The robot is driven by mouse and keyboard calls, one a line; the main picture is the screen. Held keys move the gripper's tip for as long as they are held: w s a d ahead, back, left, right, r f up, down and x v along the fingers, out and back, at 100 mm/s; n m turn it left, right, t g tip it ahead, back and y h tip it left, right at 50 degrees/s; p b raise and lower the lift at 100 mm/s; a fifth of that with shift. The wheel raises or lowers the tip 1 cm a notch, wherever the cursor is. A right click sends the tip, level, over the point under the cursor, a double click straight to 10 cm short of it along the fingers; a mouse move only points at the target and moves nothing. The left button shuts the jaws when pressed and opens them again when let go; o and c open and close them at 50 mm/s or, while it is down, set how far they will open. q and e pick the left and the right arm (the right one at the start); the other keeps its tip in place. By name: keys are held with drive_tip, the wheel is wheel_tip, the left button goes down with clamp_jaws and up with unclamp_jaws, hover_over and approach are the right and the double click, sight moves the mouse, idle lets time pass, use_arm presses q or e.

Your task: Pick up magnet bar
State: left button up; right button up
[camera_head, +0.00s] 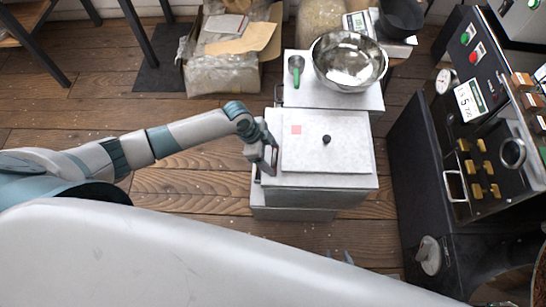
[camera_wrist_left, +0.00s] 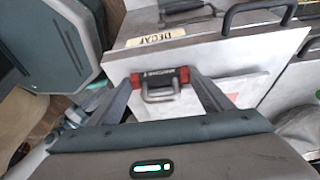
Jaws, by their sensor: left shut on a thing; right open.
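The magnet bar (camera_wrist_left: 160,77) shows in the left wrist view as a dark bar with red ends, white lettering and a metal loop handle. It is between the fingers of my left gripper (camera_wrist_left: 166,94), which is shut on it, in front of a pale bin face. In the head view my left gripper (camera_head: 272,160) is at the left side of the white lidded bin (camera_head: 325,178); the bar cannot be made out clearly there. Two small grey tips of my right gripper (camera_head: 338,257) show at the bottom, apart and empty, with the rest hidden by my arm.
The bin lid (camera_head: 340,150) has a black knob and a pink square. A metal bowl (camera_head: 349,62) and green-handled scoop (camera_head: 296,70) are behind it. A control machine (camera_head: 480,130) stands right, an open box (camera_head: 225,65) behind left. A DECAF label (camera_wrist_left: 158,38) shows in the wrist view.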

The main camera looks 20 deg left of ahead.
use_arm(q)
drive_tip(key=shift+r, duration=0.15)
drive_tip(key=shift+r, duration=0.6)
wheel_tip(320, 180, up, 2)
drive_tip(key=shift+r, duration=0.15)
drive_tip(key=s+d+r, duration=0.6)
drive_tip(key=s+r, duration=0.1)
drive_tip(key=s, duration=0.3)
drive_tip(key=shift+r+b, duration=0.15)
drive_tip(key=shift+b, duration=0.2)
wheel_tip(320, 180, up, 13)
drive_tip(key=n+t+y, duration=0.2)
drive_tip(key=n+t, duration=0.1)
drive_tip(key=n, duration=0.4)
hover_over(274, 154)
drive_tip(key=w+a+r+n+y, duration=0.1)
drive_tip(key=w+a+r+n, duration=0.1)
drive_tip(key=r, duration=0.5)
drive_tip(key=w+a+r+n+y, duration=0.1)
drive_tip(key=w+a+r+n, duration=0.1)
drive_tip(key=a+r+n, duration=0.2)
wheel_tip(274, 154, up, 4)
drive_tip(key=shift+w+f+n, duration=0.1)
drive_tip(key=shift+w+n, duration=0.3)
drive_tip(key=shift+n, duration=0.8)
